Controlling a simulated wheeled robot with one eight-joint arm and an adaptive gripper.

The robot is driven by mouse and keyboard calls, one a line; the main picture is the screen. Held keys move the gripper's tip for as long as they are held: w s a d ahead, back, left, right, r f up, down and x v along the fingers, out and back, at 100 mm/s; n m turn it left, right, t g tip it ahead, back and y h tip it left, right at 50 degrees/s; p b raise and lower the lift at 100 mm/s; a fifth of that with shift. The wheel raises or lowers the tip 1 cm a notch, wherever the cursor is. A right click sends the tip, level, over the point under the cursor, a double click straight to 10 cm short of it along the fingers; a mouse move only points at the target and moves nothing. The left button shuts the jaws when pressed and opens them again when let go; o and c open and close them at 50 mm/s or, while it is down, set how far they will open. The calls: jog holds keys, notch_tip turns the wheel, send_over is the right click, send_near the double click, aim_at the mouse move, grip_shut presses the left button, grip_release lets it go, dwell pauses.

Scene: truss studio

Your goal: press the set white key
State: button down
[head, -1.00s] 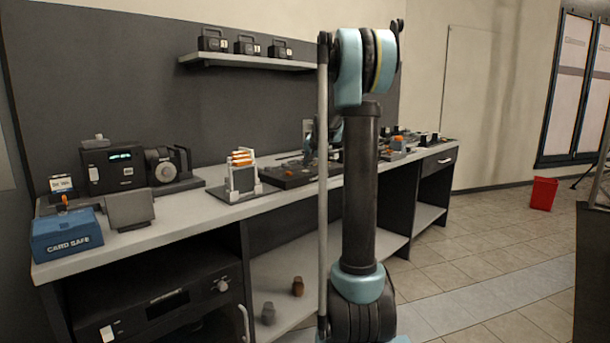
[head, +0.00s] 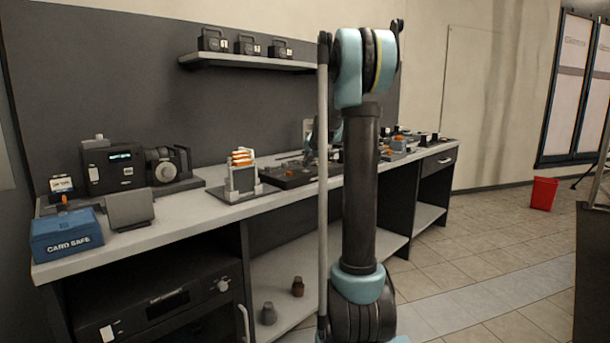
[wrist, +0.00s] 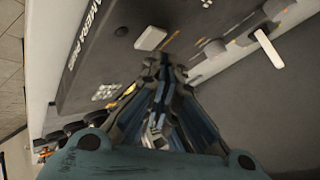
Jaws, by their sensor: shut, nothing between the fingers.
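A pale, rounded white key (wrist: 151,38) stands out from a dark panel (wrist: 105,65) marked with light lettering in the wrist view. I cannot read any label on the key itself. My gripper (wrist: 164,62) is shut and empty. Its fingertips are just below and slightly right of the key in the picture; I cannot tell whether they touch the panel. In the head view the fingers are hidden behind my own arm.
On the bench are a card holder (head: 243,176) and a blue box (head: 67,236).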

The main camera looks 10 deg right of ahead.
aim_at(308, 171)
jog(key=shift+f, duration=0.75)
dwell(0.8)
jog(key=shift+r, duration=0.15)
dwell(0.3)
jog(key=shift+r, duration=0.65)
jog(key=shift+r, duration=0.1)
jog(key=shift+r, duration=2.45)
